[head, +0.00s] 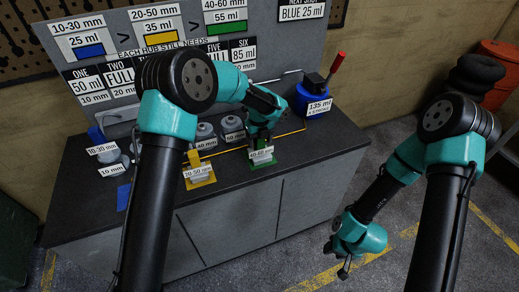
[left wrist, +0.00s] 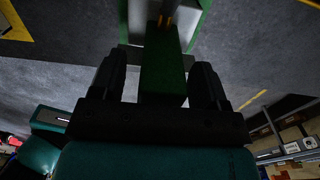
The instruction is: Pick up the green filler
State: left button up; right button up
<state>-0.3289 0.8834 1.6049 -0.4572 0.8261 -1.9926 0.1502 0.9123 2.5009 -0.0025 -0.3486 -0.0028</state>
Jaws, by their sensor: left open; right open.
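The green filler (head: 266,166) stands at the front of the bench top, with a white 40-60 mm label on it. My left gripper (head: 262,141) is just above and behind it, and hides its upper part in the head view. In the left wrist view a green block (left wrist: 163,72) lies between the two dark fingers of my left gripper (left wrist: 158,85). The fingers are apart, with gaps visible on both sides of the block. My right gripper (head: 343,268) hangs low over the floor to the right of the bench, away from the filler.
A yellow filler (head: 199,172) with a 20-50 mm label and a blue one (head: 123,197) stand to the left. Grey hubs (head: 205,130) stand behind. A blue jack unit (head: 308,103) with a red handle is at the right. A sign board (head: 150,50) rises at the back.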

pick_arm(q)
jog(key=shift+f, duration=0.35)
jog(key=shift+c, duration=0.2)
grip_shut()
dwell(0.5)
